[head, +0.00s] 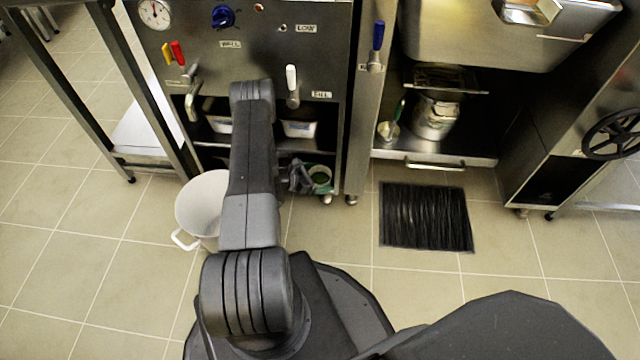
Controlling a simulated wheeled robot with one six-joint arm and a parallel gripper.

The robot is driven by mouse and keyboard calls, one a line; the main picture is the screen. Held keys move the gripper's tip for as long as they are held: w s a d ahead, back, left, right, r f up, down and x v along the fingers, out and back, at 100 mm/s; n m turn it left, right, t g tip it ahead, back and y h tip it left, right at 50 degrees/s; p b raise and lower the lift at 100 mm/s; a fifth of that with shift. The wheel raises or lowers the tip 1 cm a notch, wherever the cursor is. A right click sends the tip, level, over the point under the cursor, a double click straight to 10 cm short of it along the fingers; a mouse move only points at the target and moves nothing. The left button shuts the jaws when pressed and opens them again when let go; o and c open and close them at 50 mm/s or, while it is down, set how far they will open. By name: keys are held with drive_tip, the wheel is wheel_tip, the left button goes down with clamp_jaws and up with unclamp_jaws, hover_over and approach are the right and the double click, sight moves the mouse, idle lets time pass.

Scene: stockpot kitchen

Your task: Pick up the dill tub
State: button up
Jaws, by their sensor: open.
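A small round tub with green contents, which looks like the dill tub (320,179), stands low in the bottom opening of the steel unit, near its right leg. Its left side is partly hidden. My gripper (307,180) is open, just left of the tub and close to it. I cannot tell whether the fingers touch the tub or reach around it. My arm covers the area left of the gripper.
Pale tubs (299,129) sit on the shelf above. A large white pot (203,190) stands on the floor at left. A black bristled mat (426,217) lies at right. A steel pot (434,121) stands on the right-hand shelf. Floor between is clear.

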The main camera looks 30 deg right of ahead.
drive_tip(key=shift+d, duration=0.1)
drive_tip(key=shift+c, duration=0.2)
drive_tip(key=c, duration=1)
drive_tip(key=shift+o, duration=0.2)
